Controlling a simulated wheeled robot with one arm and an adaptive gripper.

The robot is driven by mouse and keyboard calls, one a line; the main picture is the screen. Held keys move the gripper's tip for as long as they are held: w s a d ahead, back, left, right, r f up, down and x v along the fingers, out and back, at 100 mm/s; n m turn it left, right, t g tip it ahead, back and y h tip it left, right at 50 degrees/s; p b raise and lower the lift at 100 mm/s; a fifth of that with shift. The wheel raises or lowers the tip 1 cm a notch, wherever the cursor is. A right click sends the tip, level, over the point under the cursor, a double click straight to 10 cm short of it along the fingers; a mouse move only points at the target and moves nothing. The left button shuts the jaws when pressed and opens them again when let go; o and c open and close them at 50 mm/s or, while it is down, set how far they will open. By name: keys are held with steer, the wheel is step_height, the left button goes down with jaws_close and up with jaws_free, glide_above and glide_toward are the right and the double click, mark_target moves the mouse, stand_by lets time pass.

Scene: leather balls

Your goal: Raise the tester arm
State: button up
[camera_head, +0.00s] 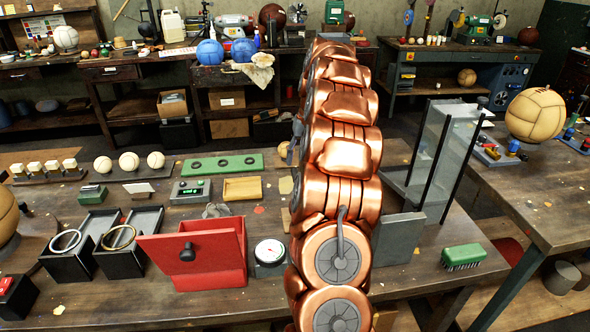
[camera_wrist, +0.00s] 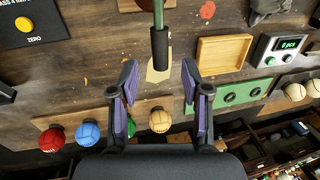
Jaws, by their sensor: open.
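In the wrist view, a green rod with a black grip (camera_wrist: 160,46), which looks like the tester arm, comes in from the top edge. Its far end is out of that view. My gripper (camera_wrist: 158,72) is open, with its two purple-padded fingers apart. The end of the black grip lies between the fingertips in the picture, with a gap on both sides. I cannot tell the height difference between them.
In the wrist view, a board with coloured balls (camera_wrist: 88,132) lies near the fingers, with a wooden tray (camera_wrist: 222,55) and a green holed board (camera_wrist: 258,88) to the right. In the head view, a red box (camera_head: 195,250), dial gauge (camera_head: 269,252) and green brush (camera_head: 463,256) stand around my arm.

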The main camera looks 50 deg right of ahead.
mark_target(296, 173)
steer(key=shift+w+a+f+p, duration=0.1)
steer(key=shift+a+f, duration=0.05)
steer(key=shift+f, duration=0.6)
steer(key=shift+w+a+f+p, duration=0.1)
steer(key=shift+f, duration=0.65)
steer(key=shift+w+a+f+p, duration=0.1)
steer(key=shift+a+f, duration=0.05)
steer(key=shift+f, duration=0.6)
steer(key=shift+c, duration=0.5)
jaws_close()
